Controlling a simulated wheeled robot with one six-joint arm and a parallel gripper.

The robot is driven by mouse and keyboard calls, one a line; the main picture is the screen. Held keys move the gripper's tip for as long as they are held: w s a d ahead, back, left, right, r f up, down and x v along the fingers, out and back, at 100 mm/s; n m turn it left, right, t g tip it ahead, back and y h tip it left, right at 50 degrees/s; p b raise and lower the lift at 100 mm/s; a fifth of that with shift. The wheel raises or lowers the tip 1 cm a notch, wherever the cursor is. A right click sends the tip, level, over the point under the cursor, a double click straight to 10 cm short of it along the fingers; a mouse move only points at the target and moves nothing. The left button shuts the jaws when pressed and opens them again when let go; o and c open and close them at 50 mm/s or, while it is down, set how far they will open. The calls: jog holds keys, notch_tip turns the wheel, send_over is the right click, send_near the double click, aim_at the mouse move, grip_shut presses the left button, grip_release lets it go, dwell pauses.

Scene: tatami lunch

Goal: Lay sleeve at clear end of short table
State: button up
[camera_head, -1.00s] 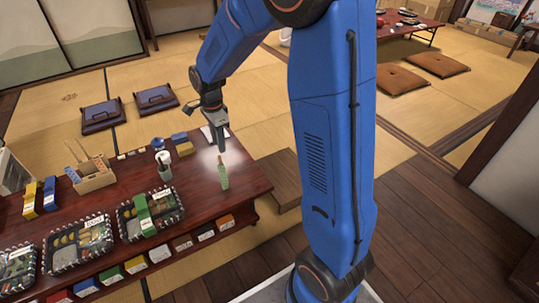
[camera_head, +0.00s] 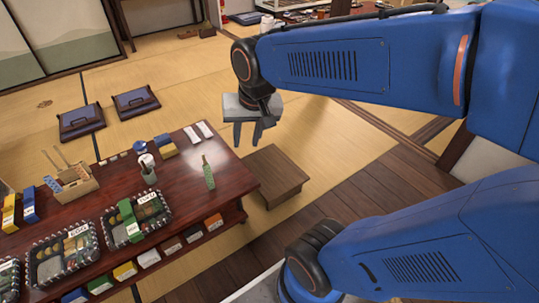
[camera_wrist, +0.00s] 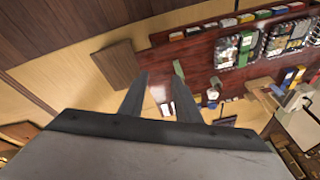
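The green sleeve (camera_head: 208,173), with a brown tip, lies on the bare right end of the short dark-red table (camera_head: 180,201). It also shows in the wrist view (camera_wrist: 178,68), as a small green strip beyond my fingers. My gripper (camera_head: 248,134) is raised in the air to the right of the table's far corner, apart from the sleeve. In the wrist view, my gripper's two fingers (camera_wrist: 159,97) stand apart with nothing between them.
Lunch boxes (camera_head: 139,216) fill the table's left and front. A cup of utensils (camera_head: 149,174), a yellow block (camera_head: 169,150) and white strips (camera_head: 199,131) lie farther back. A wooden step (camera_head: 270,176) stands off the table's right end. Two dark cushions (camera_head: 82,121) lie beyond.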

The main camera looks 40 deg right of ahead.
jog(key=s+d+n+t, duration=0.1)
jog(key=s+n, duration=0.3)
jog(key=s, duration=0.5)
jog(key=shift+n, duration=0.4)
dwell(0.7)
